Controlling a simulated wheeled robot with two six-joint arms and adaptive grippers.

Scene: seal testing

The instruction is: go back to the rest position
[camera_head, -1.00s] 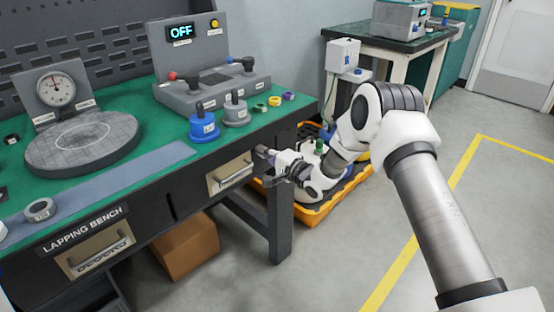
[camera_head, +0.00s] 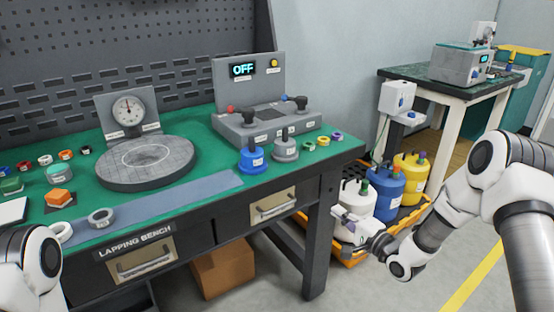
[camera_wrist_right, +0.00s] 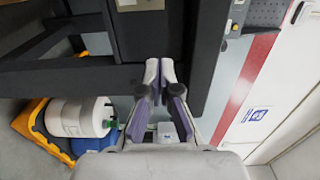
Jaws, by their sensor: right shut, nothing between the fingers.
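My right gripper (camera_head: 342,216) is shut and empty. In the head view it appears to the right of the lapping bench's right leg, in front of the white container (camera_head: 352,190). In the right wrist view its purple-padded fingers (camera_wrist_right: 163,78) point toward the dark bench frame (camera_wrist_right: 70,82), with nothing between them. The right drawer (camera_head: 275,207) is shut, its handle clear of the gripper. One of my left arm's links shows at the lower left of the head view, but the left gripper is out of view.
The lapping bench (camera_head: 205,165) carries a round plate (camera_head: 147,163), a test unit reading OFF (camera_head: 243,70), and blue (camera_head: 251,158) and grey (camera_head: 285,148) knobbed pieces. Blue (camera_head: 385,200) and yellow (camera_head: 411,172) containers stand in an orange tray (camera_head: 347,259). A cardboard box (camera_head: 222,270) sits under the bench.

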